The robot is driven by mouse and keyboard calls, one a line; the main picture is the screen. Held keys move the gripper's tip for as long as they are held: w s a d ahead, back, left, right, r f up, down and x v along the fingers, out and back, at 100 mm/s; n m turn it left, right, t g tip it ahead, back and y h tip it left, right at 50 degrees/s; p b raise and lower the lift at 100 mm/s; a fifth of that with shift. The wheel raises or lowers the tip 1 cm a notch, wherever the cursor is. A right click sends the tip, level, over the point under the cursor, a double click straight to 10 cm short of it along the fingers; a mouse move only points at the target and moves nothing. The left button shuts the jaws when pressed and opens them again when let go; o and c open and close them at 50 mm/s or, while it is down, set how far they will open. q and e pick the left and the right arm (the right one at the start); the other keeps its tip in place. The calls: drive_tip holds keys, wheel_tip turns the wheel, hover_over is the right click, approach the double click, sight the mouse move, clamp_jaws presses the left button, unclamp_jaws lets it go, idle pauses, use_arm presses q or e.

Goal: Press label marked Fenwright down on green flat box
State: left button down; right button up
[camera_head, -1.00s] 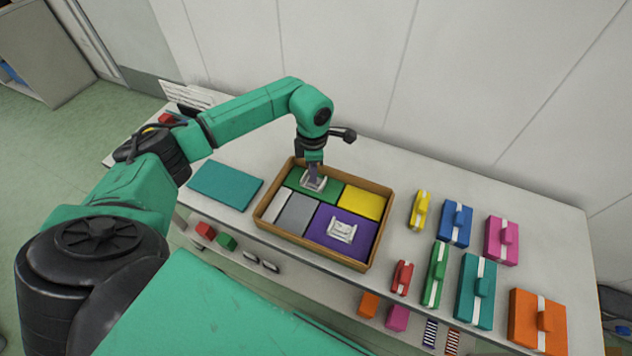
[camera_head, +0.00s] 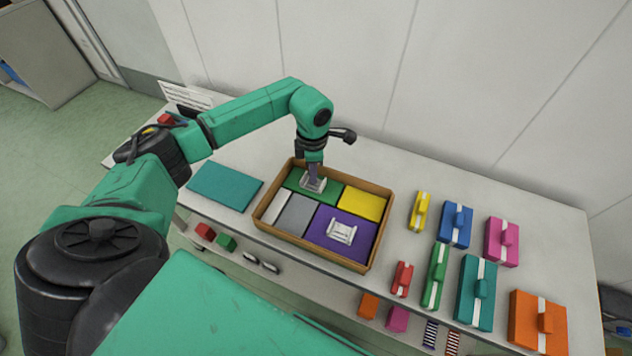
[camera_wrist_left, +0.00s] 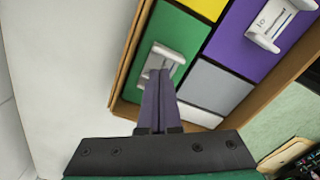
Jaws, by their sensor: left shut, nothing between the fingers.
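The green flat box (camera_head: 327,193) lies in the far left compartment of a wooden tray (camera_head: 377,228); it also shows in the left wrist view (camera_wrist_left: 176,32). A white label (camera_head: 320,185) lies on it, and shows in the left wrist view (camera_wrist_left: 155,62). Its lettering is too small to read, so I cannot tell if it is marked Fenwright. My left gripper (camera_head: 313,182) points down with its fingers shut and empty, tips at the label and apparently touching it. In the left wrist view the fingers (camera_wrist_left: 158,75) hide part of the label. My right gripper is out of view.
The tray also holds yellow (camera_head: 362,203), grey (camera_head: 296,213) and purple (camera_head: 325,242) flat boxes; another white label (camera_head: 341,231) lies on the purple one. A teal slab (camera_head: 225,185) is left of the tray. Several strapped boxes, including a blue one (camera_head: 456,224), stand right.

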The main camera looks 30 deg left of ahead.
use_arm(q)
drive_tip(key=shift+f+b, duration=0.75)
drive_tip(key=shift+f, duration=0.1)
idle(0.8)
idle(0.5)
drive_tip(key=shift+r+p, duration=2.3)
drive_tip(key=shift+r, duration=1.25)
drive_tip(key=shift+f, duration=0.1)
